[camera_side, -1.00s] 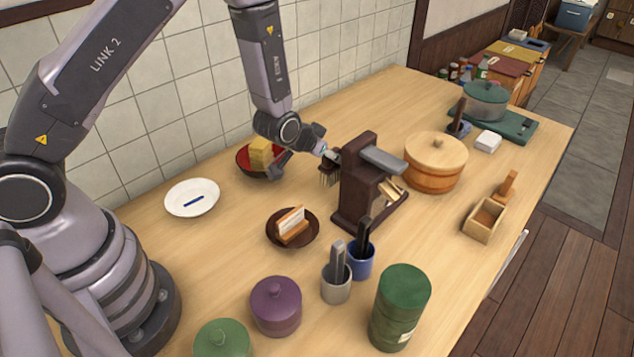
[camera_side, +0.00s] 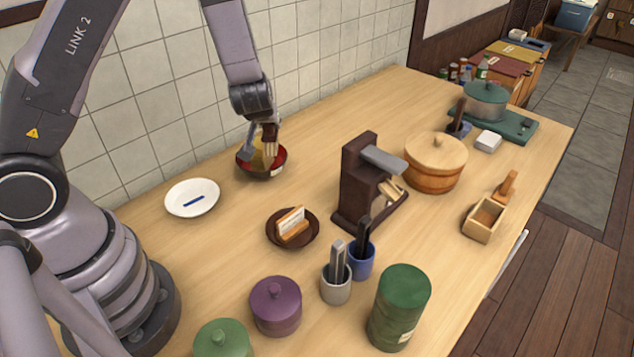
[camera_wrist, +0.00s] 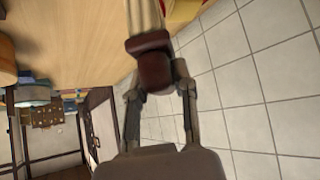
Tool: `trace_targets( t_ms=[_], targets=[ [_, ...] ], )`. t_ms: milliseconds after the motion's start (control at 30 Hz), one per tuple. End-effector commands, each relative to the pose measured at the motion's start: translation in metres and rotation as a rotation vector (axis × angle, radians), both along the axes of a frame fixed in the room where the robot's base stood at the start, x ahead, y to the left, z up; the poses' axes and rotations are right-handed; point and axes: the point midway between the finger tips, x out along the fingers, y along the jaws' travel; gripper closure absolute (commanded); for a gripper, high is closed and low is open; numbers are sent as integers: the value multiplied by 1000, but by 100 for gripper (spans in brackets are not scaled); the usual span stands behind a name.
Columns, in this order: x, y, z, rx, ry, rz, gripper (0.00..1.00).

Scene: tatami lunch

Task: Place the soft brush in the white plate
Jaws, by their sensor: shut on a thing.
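My gripper (camera_side: 260,130) is shut on the soft brush (camera_side: 270,151), which has a dark brown head and pale bristles pointing down. The brush hangs in front of the red bowl (camera_side: 278,166) and partly hides the yellow food in it. In the wrist view, the brush's dark head (camera_wrist: 155,66) sits between my fingertips (camera_wrist: 158,88), with its pale bristles running up to the frame edge. The white plate (camera_side: 178,206) lies on the table to the left of the brush and below it in the side view. It carries a blue mark.
A dark saucer (camera_side: 273,236) with a wooden holder of cards stands right of the plate. A dark brown stand (camera_side: 357,185), utensil cups (camera_side: 336,291) and lidded jars (camera_side: 276,307) are farther right and in front. The tiled wall (camera_side: 190,110) is close behind.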

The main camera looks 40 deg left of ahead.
Motion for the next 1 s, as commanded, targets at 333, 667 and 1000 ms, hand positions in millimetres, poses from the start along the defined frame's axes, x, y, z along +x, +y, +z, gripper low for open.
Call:
trace_targets(
  t_ms=[333, 667, 1000],
  targets=[
    [-112, 99, -29, 2, 1, 701, 100],
    [-139, 110, -61, 2, 5, 829, 100],
    [-138, 109, -104, 1, 3, 827, 100]
  ],
)
